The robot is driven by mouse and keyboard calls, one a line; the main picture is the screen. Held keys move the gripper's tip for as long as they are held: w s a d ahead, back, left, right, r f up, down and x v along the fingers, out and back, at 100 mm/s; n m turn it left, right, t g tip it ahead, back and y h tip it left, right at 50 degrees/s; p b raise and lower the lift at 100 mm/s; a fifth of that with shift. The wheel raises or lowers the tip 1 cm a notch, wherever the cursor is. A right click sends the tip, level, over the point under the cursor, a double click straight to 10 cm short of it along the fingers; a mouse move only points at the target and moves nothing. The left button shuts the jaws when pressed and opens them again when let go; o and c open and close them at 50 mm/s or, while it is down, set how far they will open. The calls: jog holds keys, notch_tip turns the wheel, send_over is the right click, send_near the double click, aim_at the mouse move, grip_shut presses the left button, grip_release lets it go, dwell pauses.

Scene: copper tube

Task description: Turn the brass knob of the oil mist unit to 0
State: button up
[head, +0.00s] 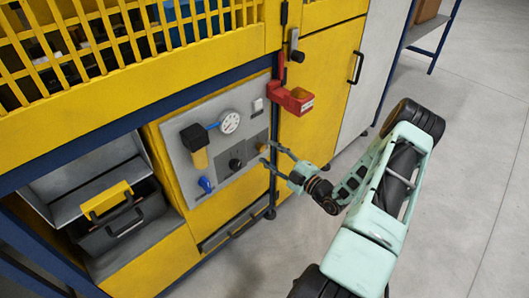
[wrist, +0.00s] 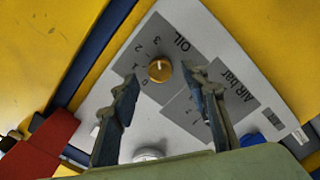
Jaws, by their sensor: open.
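The brass knob (wrist: 159,70) sits on a grey plate marked OIL with a number scale, on the oil mist unit's panel (head: 205,105). A pale mark on the knob points up in the wrist view, toward the 2 and 3 side of the scale. The knob (head: 262,147) shows small in the head view. My gripper (head: 269,152) is open in front of the panel. In the wrist view its fingers (wrist: 160,76) appear on either side of the knob, with a gap on both sides; I cannot tell how deep they reach.
A black AIR bar knob (head: 236,165), a gauge (head: 229,122), a blue knob (head: 206,185) and a filter bowl (head: 196,150) are on the same panel. A toolbox (head: 115,215) stands left; the floor right is clear.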

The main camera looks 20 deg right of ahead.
aim_at(263, 149)
jog(key=shift+x, duration=1.6)
jog(key=shift+c, duration=0.3)
grip_shut()
